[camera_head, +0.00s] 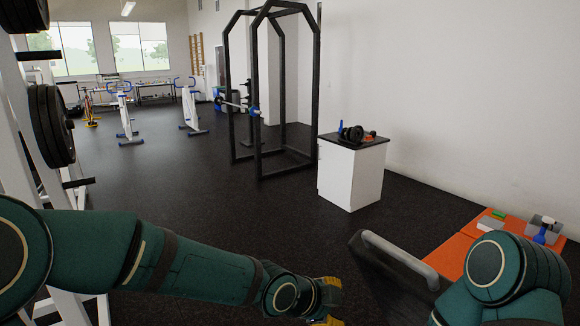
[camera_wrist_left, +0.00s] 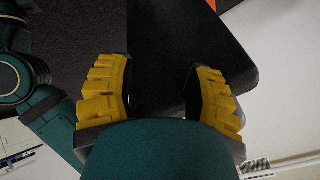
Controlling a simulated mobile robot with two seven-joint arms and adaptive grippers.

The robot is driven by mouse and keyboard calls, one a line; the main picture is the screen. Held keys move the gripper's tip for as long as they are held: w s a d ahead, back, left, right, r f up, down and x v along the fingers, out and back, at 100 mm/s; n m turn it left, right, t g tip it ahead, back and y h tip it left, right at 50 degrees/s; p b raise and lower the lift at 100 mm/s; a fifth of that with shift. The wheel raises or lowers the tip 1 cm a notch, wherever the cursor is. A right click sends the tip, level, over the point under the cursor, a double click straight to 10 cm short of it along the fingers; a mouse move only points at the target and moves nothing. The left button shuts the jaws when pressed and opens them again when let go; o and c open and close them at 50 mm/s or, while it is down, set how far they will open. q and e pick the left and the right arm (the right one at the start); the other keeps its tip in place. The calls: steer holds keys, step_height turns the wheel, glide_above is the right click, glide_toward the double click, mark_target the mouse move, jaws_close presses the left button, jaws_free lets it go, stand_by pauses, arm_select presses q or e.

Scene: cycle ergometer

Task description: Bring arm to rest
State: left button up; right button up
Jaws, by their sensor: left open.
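My left arm (camera_head: 190,268) reaches across the lower part of the head view from the left. My left gripper (camera_head: 328,302), with yellow fingers, is at its end near the bottom middle, partly cut off by the lower edge. In the left wrist view, the two yellow fingers of the left gripper (camera_wrist_left: 160,95) stand wide apart and hold nothing. A smooth black surface (camera_wrist_left: 175,45) shows between and beyond them; I cannot tell how far off it is. My right arm (camera_head: 505,275) is bent at the lower right. Its gripper does not show.
A grey bar (camera_head: 398,258) on a dark body lies close in front, between my arms. Orange mats (camera_head: 455,258) with small items are at the right. A white cabinet (camera_head: 350,178), a black rack (camera_head: 259,100) and a weight stand (camera_head: 52,125) stand around open dark floor.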

arm_select(q)
steer(key=s+a+f+n+y+b, duration=0.1)
steer(key=a+f+n, duration=0.3)
steer(key=f, duration=0.3)
steer(key=s+a+f+n+g+b, duration=0.1)
steer(key=s+a+f+n, duration=0.2)
steer(key=f, duration=0.5)
steer(key=a+f+n+y+b, duration=0.1)
steer(key=a+f+n+b, duration=0.1)
steer(key=a+f+n, duration=0.4)
steer(key=s+a+f+n+g+y+b, duration=0.1)
steer(key=s+a+f+n, duration=0.2)
steer(key=f, duration=0.4)
steer(key=s+a+f+n+g+y+b, duration=0.1)
steer(key=s+a+f+n, duration=0.3)
steer(key=s+f+n, duration=0.2)
steer(key=shift+s+f+n, duration=0.3)
steer(key=shift+s+f, duration=0.3)
steer(key=shift+f, duration=0.35)
arm_select(e)
step_height(320, 180, down, 8)
steer(key=shift+s+a+r, duration=0.2)
arm_select(q)
steer(key=shift+d, duration=0.15)
